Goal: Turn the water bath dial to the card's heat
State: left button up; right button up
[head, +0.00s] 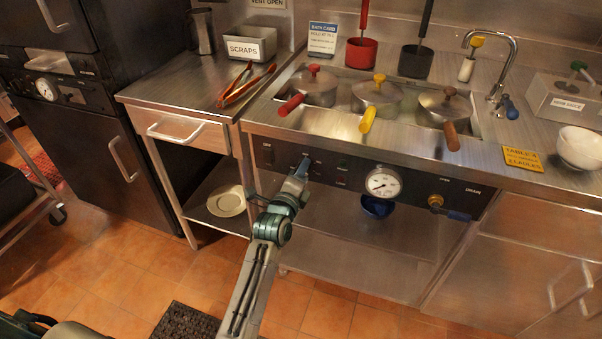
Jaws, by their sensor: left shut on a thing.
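The water bath (335,122) is a steel counter well with three lidded pots, their handles red, yellow and brown. Its black front panel (335,165) carries a round white gauge (384,183) with a needle, too small to read surely. My left gripper (301,170) is at the panel left of the gauge, shut on the dial there, which it mostly hides. The blue-and-white bath card (322,38) stands at the back of the counter; it reads "BATH CARD" and a hold heat too small to read surely. My right gripper is not in view.
A drain valve (436,202) with a blue lever is at the panel's right. Red tongs (247,84) lie on the left counter near the scraps bin (250,44). A blue bowl (377,207) is beneath the gauge. Open floor lies in front.

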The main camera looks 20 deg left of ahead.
pick_arm(q)
jog(key=shift+m, duration=1.1)
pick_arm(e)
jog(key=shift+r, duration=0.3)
pick_arm(q)
jog(key=o, duration=1)
